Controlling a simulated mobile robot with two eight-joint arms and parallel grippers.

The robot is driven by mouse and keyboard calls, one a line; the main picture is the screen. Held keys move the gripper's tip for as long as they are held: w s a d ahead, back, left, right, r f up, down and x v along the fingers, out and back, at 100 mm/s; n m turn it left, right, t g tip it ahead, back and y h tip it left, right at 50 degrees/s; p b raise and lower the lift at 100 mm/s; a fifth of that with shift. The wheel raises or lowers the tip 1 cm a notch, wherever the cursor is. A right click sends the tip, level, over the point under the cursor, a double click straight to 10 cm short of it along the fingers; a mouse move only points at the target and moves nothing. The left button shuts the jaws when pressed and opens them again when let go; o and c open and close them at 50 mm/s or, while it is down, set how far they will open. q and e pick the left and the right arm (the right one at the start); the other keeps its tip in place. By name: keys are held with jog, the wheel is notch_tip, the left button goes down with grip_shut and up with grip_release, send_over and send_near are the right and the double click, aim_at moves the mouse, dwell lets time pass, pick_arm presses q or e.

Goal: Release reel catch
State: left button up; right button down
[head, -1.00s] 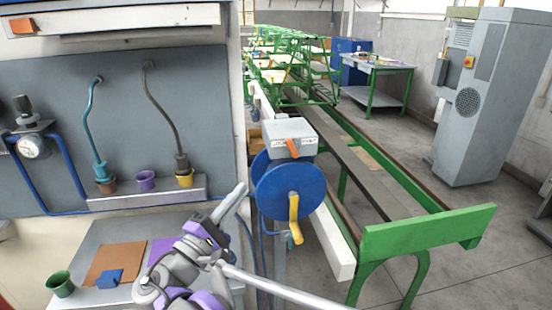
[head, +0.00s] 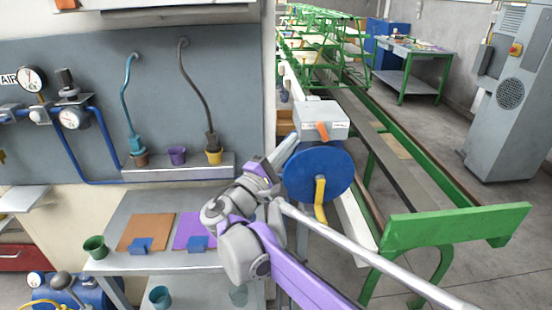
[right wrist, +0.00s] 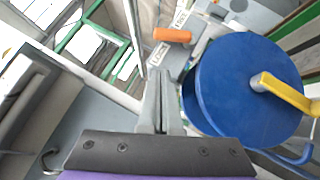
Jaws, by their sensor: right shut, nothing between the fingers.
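The blue reel disc (head: 305,172), with a yellow crank handle (head: 320,195), stands at the end of the green line in the head view. A grey box (head: 322,115) sits above it and carries an orange lever (head: 322,131), which may be the catch. In the right wrist view the orange lever (right wrist: 172,35) lies just beyond the fingertips, and the blue disc (right wrist: 248,95) fills the right side. My right gripper (right wrist: 163,75) is shut and empty, left of the disc and apart from the lever. In the head view the gripper (head: 290,146) is partly hidden by its wrist. My left gripper is out of view.
A green frame (head: 455,225) with rails runs back on the right. On the left a bench holds an orange mat (head: 145,232), blue blocks (head: 198,243) and a green cup (head: 95,247). A shelf (head: 178,172) with small pots and hoses is behind it.

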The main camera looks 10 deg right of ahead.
aim_at(319, 125)
jog(key=d, duration=0.1)
jog(key=d+r, duration=0.1)
jog(key=d, duration=0.1)
jog(key=shift+d+r, duration=0.4)
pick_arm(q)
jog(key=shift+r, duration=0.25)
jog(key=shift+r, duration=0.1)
pick_arm(e)
jog(key=shift+d+r+m+g+p, duration=0.2)
jog(key=shift+r+m+g+p, duration=0.6)
jog(key=shift+p, duration=0.8)
jog(key=d+r+m+g+y+p, duration=0.1)
jog(key=m+p, duration=0.1)
jog(key=p, duration=0.2)
jog(key=shift+d+r, duration=0.1)
jog(key=shift+d, duration=0.05)
jog(key=shift+d+r+p, duration=0.15)
jog(key=shift+d+p, duration=0.35)
jog(key=shift+p, duration=0.1)
jog(key=shift+f, duration=0.2)
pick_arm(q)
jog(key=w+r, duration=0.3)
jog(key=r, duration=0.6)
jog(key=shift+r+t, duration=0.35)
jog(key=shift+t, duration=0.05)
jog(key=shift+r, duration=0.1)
pick_arm(e)
jog(key=shift+a+r, duration=0.1)
